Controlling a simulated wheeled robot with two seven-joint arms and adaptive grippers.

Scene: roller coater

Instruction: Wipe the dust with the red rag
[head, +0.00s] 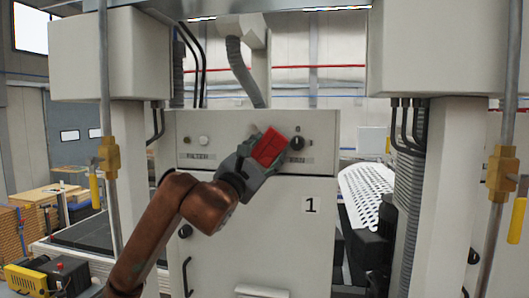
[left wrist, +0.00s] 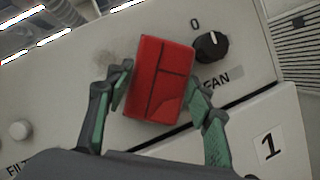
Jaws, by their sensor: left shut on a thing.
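The red rag (head: 270,147) is a folded block in front of the white control panel (head: 220,122). It also fills the middle of the left wrist view (left wrist: 160,80). My left gripper (head: 262,158) is shut on the rag, with one green-lined finger on each side of it in the left wrist view (left wrist: 162,92). The rag is just left of the black FAN knob (left wrist: 211,46). A faint brownish-grey smudge, perhaps the dust, shows on the panel left of the rag (left wrist: 106,62). I cannot tell whether the rag touches the panel. My right gripper is not in view.
The knob also shows in the head view (head: 297,143). Small buttons (head: 203,141) sit at the panel's left. A grey hose (head: 244,72) rises above the panel. Vertical pipes with yellow-handled valves (head: 108,155) stand at both sides. A cabinet door marked 1 (head: 311,206) lies below.

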